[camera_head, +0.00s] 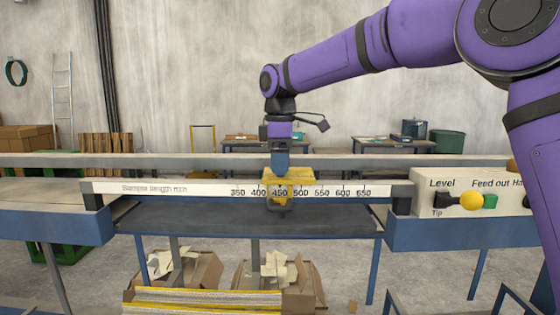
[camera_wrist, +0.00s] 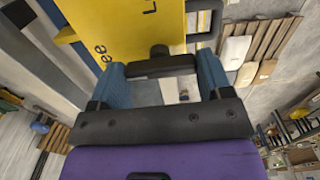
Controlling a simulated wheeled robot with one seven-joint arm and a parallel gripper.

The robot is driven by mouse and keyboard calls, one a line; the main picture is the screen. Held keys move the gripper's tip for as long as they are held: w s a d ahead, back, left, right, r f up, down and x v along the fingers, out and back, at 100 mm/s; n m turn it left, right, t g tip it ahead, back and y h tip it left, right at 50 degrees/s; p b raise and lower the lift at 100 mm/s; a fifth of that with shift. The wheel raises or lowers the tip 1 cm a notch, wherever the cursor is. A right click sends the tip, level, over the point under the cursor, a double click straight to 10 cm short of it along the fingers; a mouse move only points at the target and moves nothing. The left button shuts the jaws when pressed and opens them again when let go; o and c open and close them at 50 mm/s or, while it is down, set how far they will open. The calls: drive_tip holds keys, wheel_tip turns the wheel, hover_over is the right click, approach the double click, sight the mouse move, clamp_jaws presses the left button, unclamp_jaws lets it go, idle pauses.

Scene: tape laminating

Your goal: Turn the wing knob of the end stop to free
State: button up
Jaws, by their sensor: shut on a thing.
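The yellow end stop (camera_head: 298,175) sits on the white scale rail (camera_head: 160,188), around the 450 mark. My gripper (camera_head: 280,168) reaches down onto it from above. In the wrist view, the yellow plate of the end stop (camera_wrist: 125,25) carries letters ending in "ee" at the left and part of an "L" at the top. The black wing knob (camera_wrist: 160,65) lies crosswise between the two blue fingers of my gripper (camera_wrist: 162,72), which are shut on its ends. In the head view the knob is hidden by the fingers and cannot be made out.
A control box (camera_head: 455,183) with "Level" and "Feed out" labels, a yellow knob and a green button stands at the right. A long grey bar (camera_head: 150,160) runs behind the rail. The dark blue table (camera_head: 220,218) below is clear. Open cartons (camera_head: 305,285) stand on the floor.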

drive_tip(key=o, duration=0.9)
wheel_tip(320, 180, up, 11)
drive_tip(key=shift+f, duration=0.1)
drive_tip(key=shift+d, duration=0.1)
drive_tip(key=s+d+f+m+t, duration=0.1)
drive_tip(key=s+d+m+t, duration=0.2)
drive_tip(key=s+d+m, duration=1.15)
drive_tip(key=s+d+f+m, duration=0.1)
drive_tip(key=s+d+f, duration=0.3)
drive_tip(key=s+d, duration=0.1)
drive_tip(key=s+d+f+m+t, duration=0.1)
drive_tip(key=s+d+f, duration=0.3)
drive_tip(key=s, duration=0.4)
drive_tip(key=s+d+f+m+t, duration=0.1)
drive_tip(key=s+d+f, duration=0.3)
drive_tip(key=s, duration=0.3)
drive_tip(key=shift+d+f, duration=0.25)
drive_tip(key=shift+d, duration=0.55)
